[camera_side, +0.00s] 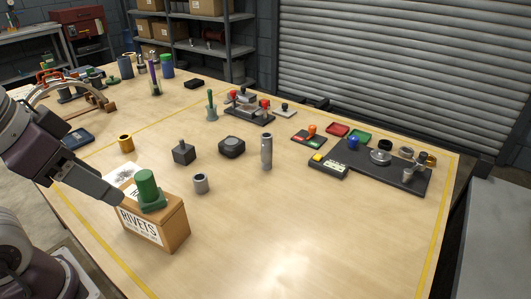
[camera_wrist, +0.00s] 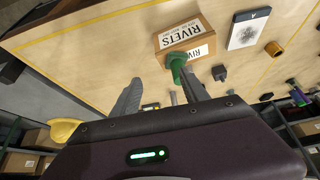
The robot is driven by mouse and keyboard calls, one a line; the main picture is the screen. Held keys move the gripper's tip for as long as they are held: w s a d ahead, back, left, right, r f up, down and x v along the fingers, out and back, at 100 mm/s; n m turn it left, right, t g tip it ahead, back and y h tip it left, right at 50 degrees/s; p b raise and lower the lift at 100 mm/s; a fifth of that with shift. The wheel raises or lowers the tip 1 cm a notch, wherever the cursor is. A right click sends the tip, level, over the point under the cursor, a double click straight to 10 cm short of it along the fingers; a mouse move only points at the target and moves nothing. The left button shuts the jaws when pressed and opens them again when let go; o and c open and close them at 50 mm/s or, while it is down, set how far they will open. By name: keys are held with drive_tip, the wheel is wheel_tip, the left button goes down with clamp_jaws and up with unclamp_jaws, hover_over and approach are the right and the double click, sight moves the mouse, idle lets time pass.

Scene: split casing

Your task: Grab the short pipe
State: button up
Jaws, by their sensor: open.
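A short, hollow grey pipe (camera_side: 200,183) stands upright on the bench, just right of the rivets box in the side view. A taller grey tube (camera_side: 266,151) stands farther right. My gripper (camera_side: 118,197) is at the left, beside the rivets box and apart from the short pipe. In the wrist view my gripper (camera_wrist: 158,76) has its two fingers spread, with nothing held between them. A small grey shape shows between the fingers there; I cannot tell whether it is the short pipe, which may be partly hidden by the right finger.
The cardboard rivets box (camera_side: 172,228) carries a green part (camera_side: 148,188) close to my gripper. A dark block (camera_side: 184,153), a dark round-cornered part (camera_side: 231,147) and a yellow ring (camera_side: 125,143) stand behind. The bench right of the short pipe is clear toward the front.

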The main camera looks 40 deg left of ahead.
drive_tip(key=shift+o, duration=0.2)
idle(0.3)
drive_tip(key=t, duration=0.6)
hover_over(262, 147)
drive_tip(key=s, duration=0.7)
wheel_tip(262, 147, down, 9)
drive_tip(key=shift+t, duration=0.9)
drive_tip(key=w+f, duration=0.1)
drive_tip(key=f, duration=0.1)
drive_tip(key=w+f, duration=0.2)
drive_tip(key=f, duration=0.1)
drive_tip(key=w+f, duration=0.2)
drive_tip(key=shift+d+f, duration=0.1)
drive_tip(key=shift+f, duration=0.1)
drive_tip(key=x, duration=0.7)
drive_tip(key=shift+d+f, duration=0.1)
drive_tip(key=shift+f, duration=0.1)
clamp_jaws()
